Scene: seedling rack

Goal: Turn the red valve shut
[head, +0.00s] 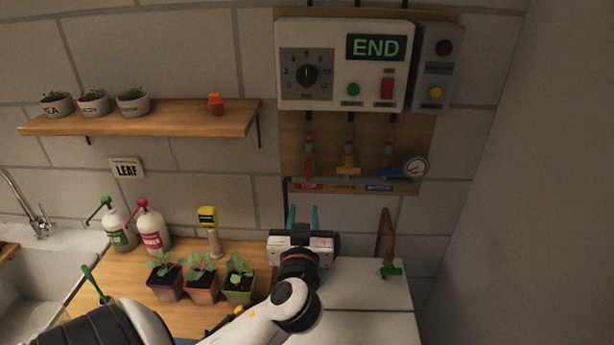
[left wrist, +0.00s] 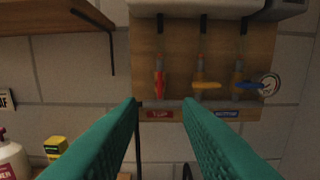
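The red valve (head: 308,168) is on the wooden wall panel, leftmost of three valves on vertical pipes. In the left wrist view the red valve (left wrist: 160,86) has its handle upright, in line with its pipe. My left gripper (head: 303,214) is below the valve, in front of the wall, with its teal fingers pointing up. In the left wrist view the fingers of my left gripper (left wrist: 160,106) are apart with nothing between them, and the red valve shows beyond the gap. My right gripper is in neither view.
The yellow valve (head: 348,168) and blue valve (head: 389,173) have sideways handles, close to the right of the red one. A gauge (head: 415,167) is beyond them. A control box (head: 343,65) hangs above; a wooden shelf (head: 150,118) is at left. Seedling pots (head: 201,287) stand below.

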